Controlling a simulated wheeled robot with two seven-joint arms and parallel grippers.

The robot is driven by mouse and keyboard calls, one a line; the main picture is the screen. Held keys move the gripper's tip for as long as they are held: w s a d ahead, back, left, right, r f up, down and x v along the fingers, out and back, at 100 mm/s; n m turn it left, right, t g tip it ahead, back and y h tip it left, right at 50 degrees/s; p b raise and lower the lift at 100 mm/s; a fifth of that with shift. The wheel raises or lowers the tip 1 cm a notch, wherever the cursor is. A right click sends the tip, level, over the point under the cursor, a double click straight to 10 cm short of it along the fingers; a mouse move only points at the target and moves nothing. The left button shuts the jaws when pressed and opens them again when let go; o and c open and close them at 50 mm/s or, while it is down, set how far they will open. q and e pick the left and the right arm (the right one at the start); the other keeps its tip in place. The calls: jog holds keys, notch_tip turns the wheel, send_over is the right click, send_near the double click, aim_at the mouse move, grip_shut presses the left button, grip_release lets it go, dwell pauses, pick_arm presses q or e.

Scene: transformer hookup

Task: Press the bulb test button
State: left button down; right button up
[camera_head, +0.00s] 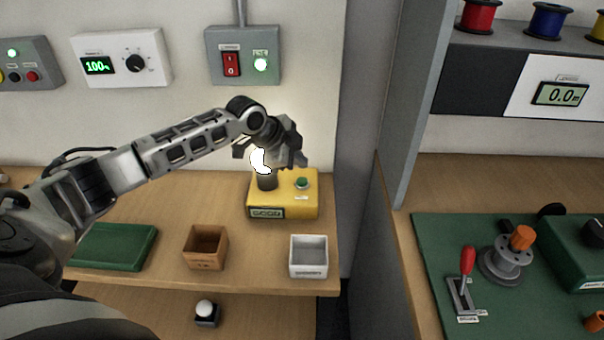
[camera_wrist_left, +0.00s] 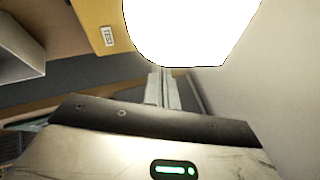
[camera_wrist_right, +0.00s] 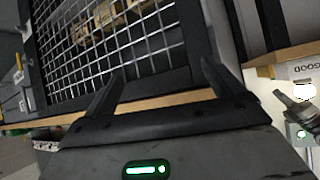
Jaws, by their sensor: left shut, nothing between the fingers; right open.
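The yellow tester box (camera_head: 285,208) stands on the wooden bench, with a green button (camera_head: 302,183) on its top right and a display reading "GOOD" (camera_head: 267,213). A bulb (camera_head: 260,161) glows white in the dark socket (camera_head: 267,182) on its left. My left gripper (camera_head: 298,160) is over the box, close above the button and right of the bulb; whether it touches the button I cannot tell. In the left wrist view its fingers (camera_wrist_left: 163,88) are shut and empty, beside the glare, with the yellow box (camera_wrist_left: 92,22) at the top. My right gripper (camera_wrist_right: 160,84) is open and empty.
A brown bin (camera_head: 206,248), a white bin (camera_head: 309,257) and a green tray (camera_head: 115,247) sit on the bench. A wall box with a red switch (camera_head: 231,64) is above. A grey partition (camera_head: 405,130) stands right of the bench. A wire mesh (camera_wrist_right: 110,45) faces my right gripper.

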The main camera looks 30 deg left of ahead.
pick_arm(q)
jog(key=shift+r+p, duration=0.4)
jog(key=shift+r, duration=0.95)
pick_arm(e)
jog(key=shift+r, duration=0.8)
pick_arm(q)
jog(key=shift+f, duration=0.1)
pick_arm(e)
jog(key=shift+s, duration=0.1)
